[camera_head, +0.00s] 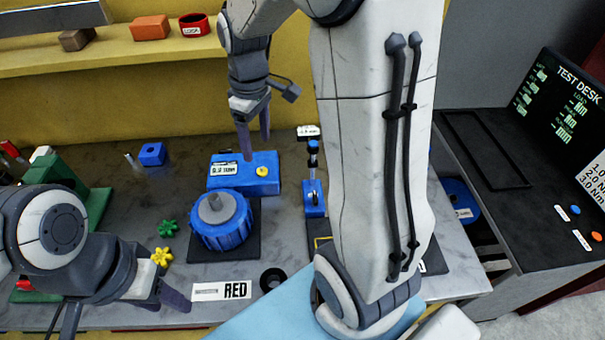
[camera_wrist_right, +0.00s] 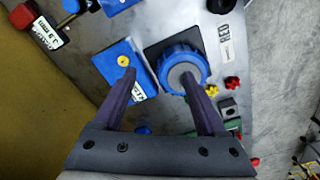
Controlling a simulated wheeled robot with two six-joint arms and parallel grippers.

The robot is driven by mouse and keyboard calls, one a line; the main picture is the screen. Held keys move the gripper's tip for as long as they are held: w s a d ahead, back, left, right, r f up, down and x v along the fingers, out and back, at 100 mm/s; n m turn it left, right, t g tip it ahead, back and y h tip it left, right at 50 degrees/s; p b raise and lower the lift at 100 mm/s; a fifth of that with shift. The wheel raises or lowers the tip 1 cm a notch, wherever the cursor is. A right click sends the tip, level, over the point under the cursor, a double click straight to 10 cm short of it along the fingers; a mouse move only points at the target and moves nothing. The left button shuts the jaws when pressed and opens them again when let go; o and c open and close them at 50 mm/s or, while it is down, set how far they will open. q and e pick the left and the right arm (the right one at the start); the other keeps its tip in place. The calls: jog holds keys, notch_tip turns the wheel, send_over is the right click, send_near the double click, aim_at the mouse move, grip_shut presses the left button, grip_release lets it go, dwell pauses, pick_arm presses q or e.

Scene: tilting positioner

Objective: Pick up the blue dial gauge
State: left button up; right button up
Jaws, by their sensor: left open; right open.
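A small upright stand (camera_head: 313,196) with a blue base and a dark, blue-banded post looks like the dial gauge, but I cannot read a dial face. It stands on the bench, right of a flat blue block (camera_head: 262,184) with a yellow knob and white label. My right gripper (camera_head: 255,142) is open and empty, pointing down above the block's back edge, left of the stand. In the right wrist view its fingers (camera_wrist_right: 159,76) reach over the blue block (camera_wrist_right: 112,62) and a round blue fixture (camera_wrist_right: 178,54). My left gripper (camera_head: 166,294) is open at the front left.
The round blue fixture (camera_head: 222,234) sits on a black pad. Green and yellow star knobs (camera_head: 162,257), a RED label plate (camera_head: 222,290) and a black ring (camera_head: 272,279) lie nearby. My right arm hides bench to the right. A yellow shelf (camera_head: 110,55) runs behind.

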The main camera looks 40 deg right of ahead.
jog(key=w+d+p, duration=0.1)
jog(key=d, duration=1.5)
jog(key=p, duration=0.1)
send_over(314, 143)
jog(key=shift+m, duration=0.4)
notch_tip(314, 143, down, 5)
jog(key=shift+w+r, duration=0.1)
jog(key=shift+w, duration=0.05)
jog(key=shift+f, duration=0.4)
jog(key=f+p, duration=0.1)
jog(key=f, duration=0.1)
jog(key=f+p, duration=0.2)
jog(key=shift+s+f, duration=0.2)
jog(key=shift+f, duration=0.5)
grip_shut()
jog(key=shift+r, duration=0.1)
